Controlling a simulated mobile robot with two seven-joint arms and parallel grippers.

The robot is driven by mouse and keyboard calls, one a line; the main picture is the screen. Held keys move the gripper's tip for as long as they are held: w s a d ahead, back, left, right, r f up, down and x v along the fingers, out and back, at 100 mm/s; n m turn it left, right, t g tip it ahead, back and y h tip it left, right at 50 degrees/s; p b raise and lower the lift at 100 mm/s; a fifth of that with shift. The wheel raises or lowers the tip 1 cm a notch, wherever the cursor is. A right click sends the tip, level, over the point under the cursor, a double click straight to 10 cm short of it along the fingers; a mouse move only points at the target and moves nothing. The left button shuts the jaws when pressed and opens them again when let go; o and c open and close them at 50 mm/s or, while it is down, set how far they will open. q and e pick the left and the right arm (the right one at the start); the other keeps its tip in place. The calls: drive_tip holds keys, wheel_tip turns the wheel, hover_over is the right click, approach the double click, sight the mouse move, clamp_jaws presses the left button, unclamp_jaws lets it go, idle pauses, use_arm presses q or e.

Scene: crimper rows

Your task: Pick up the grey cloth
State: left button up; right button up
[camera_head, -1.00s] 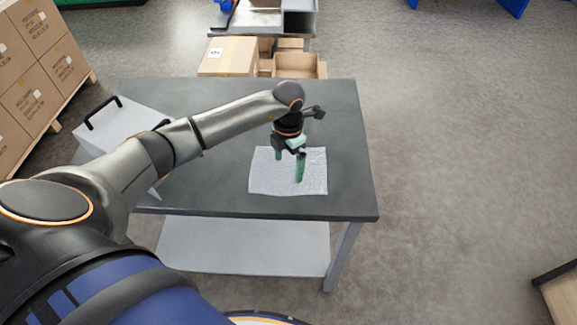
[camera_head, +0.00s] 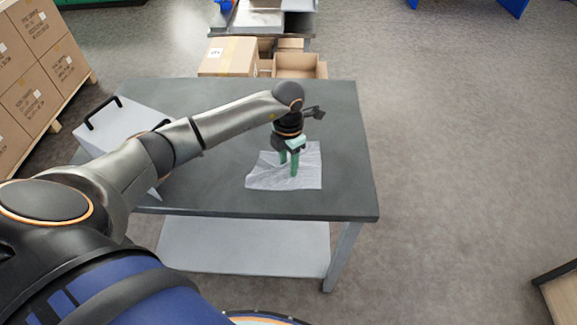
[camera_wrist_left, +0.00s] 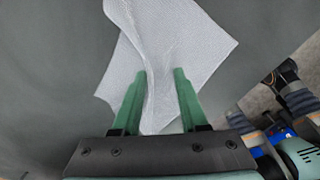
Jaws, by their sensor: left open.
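The grey cloth (camera_head: 309,176) lies on the dark grey table top, creased and pulled out of its flat shape. My left gripper (camera_head: 289,169) points down over its middle, with green fingers apart but fairly close together. In the left wrist view, a raised fold of the cloth (camera_wrist_left: 195,50) runs between the fingertips of my left gripper (camera_wrist_left: 161,72). I cannot tell whether both fingers touch the fold. My right gripper is not in view.
The table (camera_head: 345,150) is clear around the cloth. A light grey case (camera_head: 120,125) with a black handle stands at the table's left, partly behind my left arm. Cardboard boxes (camera_head: 228,57) stand beyond the far edge. Stacked cartons (camera_head: 35,65) are at the far left.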

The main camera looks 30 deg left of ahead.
use_arm(q)
drive_tip(key=c, duration=0.6)
drive_tip(key=shift+r+p, duration=0.3)
drive_tip(key=shift+r, duration=0.05)
clamp_jaws()
wheel_tip(320, 180, up, 11)
drive_tip(key=p, duration=0.5)
drive_tip(key=shift+r, duration=0.15)
